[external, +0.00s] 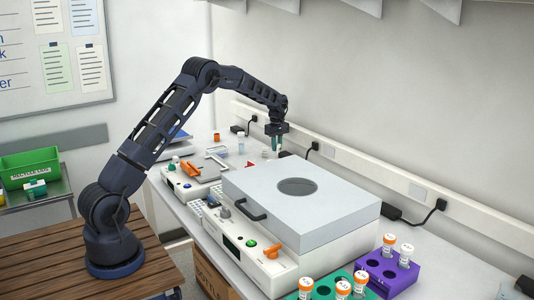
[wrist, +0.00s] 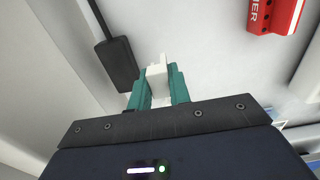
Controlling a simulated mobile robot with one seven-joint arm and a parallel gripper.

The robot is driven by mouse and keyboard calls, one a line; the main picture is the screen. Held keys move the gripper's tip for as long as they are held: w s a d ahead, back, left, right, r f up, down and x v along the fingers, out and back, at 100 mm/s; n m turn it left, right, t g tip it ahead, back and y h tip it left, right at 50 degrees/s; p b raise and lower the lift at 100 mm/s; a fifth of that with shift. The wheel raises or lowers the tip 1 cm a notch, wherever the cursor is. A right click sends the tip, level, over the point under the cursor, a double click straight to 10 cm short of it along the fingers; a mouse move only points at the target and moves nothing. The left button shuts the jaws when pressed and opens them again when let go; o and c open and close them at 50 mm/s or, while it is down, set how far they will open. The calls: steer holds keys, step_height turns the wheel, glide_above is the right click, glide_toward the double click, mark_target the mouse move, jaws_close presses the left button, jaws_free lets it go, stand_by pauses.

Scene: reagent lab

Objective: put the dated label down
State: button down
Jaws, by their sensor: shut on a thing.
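My gripper (external: 275,143) is over the far part of the bench, beyond the large grey-lidded instrument and close to the back wall. In the wrist view its teal fingers (wrist: 158,88) are shut on a small white piece, which I take to be the dated label (wrist: 157,76). No date or writing can be read on it. The white piece stands out between the fingertips, with the bench surface behind it. In the external view it is too small to make out. Whether it touches the bench cannot be told.
A black adapter (wrist: 118,64) with a cord lies left of the fingers; a red lettered object (wrist: 276,14) is at upper right. The grey-lidded instrument (external: 335,205) fills the near bench. Orange-capped vials stand in green and purple racks (external: 376,268) in front.

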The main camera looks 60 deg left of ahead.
steer(key=shift+f, duration=2.65)
steer(key=shift+f, duration=0.15)
steer(key=c, duration=1.3)
jaws_free()
